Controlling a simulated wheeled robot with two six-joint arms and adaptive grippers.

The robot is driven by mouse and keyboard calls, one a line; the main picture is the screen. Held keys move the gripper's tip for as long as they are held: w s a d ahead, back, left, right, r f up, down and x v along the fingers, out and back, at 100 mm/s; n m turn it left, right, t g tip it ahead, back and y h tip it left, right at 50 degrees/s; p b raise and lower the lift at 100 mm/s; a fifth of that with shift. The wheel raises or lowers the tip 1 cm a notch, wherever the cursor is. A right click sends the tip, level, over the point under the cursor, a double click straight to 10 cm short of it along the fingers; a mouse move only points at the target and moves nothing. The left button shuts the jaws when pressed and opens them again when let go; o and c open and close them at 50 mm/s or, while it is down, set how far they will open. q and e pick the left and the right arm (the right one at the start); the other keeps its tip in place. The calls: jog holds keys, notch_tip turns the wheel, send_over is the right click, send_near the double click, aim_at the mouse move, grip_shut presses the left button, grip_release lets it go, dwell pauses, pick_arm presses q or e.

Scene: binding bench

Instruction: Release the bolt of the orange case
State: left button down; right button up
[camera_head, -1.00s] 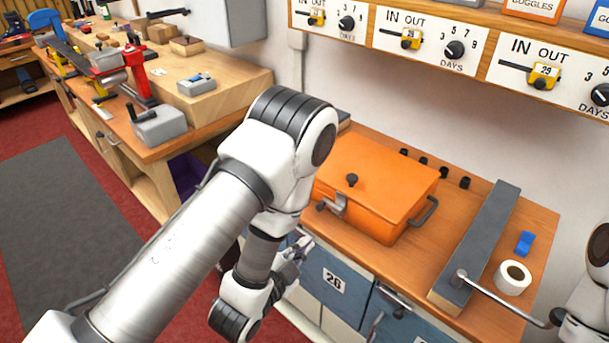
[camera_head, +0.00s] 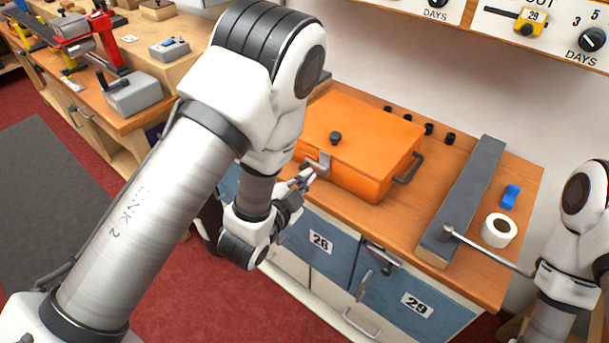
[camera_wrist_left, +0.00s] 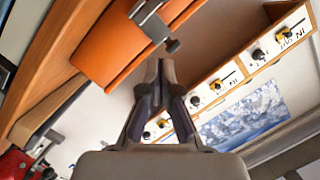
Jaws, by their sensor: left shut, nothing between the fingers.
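The orange case (camera_head: 362,135) sits closed on the wooden bench top, with a black knob on its lid and a dark handle on its right side. A grey metal bolt (camera_head: 322,163) is on its front face near the left corner. My left gripper (camera_head: 306,177) is shut and empty, its tips just in front of and slightly below the bolt. In the left wrist view, the shut fingertips (camera_wrist_left: 160,66) point at the bolt's dark knob (camera_wrist_left: 172,46), with the orange case (camera_wrist_left: 105,45) behind; I cannot tell whether they touch. My right gripper is out of frame.
A long grey bar (camera_head: 470,190) with a metal lever lies right of the case, beside a white tape roll (camera_head: 499,230) and a blue item (camera_head: 511,196). Several black knobs stand behind the case. Blue drawers (camera_head: 330,247) are below the bench top.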

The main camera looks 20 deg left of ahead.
pick_arm(q)
jog(key=p+x, duration=0.1)
jog(key=x, duration=0.3)
jog(key=shift+w+a+r, duration=0.15)
jog(key=shift+r, duration=0.05)
jog(key=a+f, duration=0.1)
jog(key=w+a+f, duration=0.1)
jog(key=shift+w+f+p, duration=0.15)
jog(key=shift+f+p, duration=0.15)
jog(key=shift+f, duration=0.05)
jog(key=shift+w+a+f, duration=0.1)
jog(key=shift+a+f, duration=0.2)
jog(key=shift+a, duration=0.05)
jog(key=shift+d, duration=0.15)
